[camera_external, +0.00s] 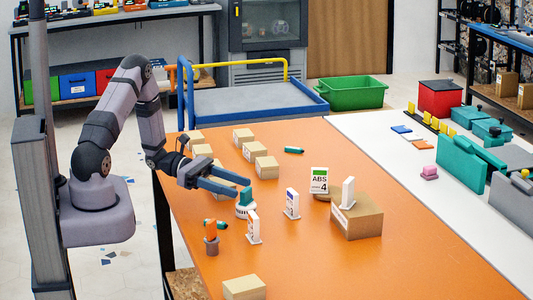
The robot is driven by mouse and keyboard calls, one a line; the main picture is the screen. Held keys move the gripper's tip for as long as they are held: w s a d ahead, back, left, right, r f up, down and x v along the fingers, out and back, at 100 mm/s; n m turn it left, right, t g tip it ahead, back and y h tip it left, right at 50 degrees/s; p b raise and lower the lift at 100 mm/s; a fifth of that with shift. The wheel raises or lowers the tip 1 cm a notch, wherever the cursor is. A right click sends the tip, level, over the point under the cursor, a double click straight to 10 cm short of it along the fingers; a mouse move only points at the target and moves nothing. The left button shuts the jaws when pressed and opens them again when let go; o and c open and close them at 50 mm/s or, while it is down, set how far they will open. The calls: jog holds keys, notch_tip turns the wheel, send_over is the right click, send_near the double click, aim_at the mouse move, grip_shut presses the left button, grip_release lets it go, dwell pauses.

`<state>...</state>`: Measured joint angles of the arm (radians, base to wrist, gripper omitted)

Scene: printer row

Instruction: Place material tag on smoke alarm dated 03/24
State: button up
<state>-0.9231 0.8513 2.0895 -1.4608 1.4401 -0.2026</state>
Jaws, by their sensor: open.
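A white tag with a green top edge reading "ABS 4" (319,179) stands upright near the middle of the orange table (300,255). My gripper (241,189) is open, its blue fingers pointing right, above or just behind a small white and teal item (245,207). I see nothing between the fingers. Small white upright pieces with labels stand nearby: one at the centre (292,204), one nearer the front (253,227) and one on a cardboard box (348,193). I cannot tell which thing is the smoke alarm, and no 03/24 date is legible.
The cardboard box (357,221) stands right of centre. Several small cartons (267,167) stand at the back left of the table, another (244,288) at the front. The table's right front is clear.

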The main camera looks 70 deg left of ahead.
jog(key=b+v, duration=0.1)
jog(key=v, duration=0.7)
jog(key=shift+d, duration=0.1)
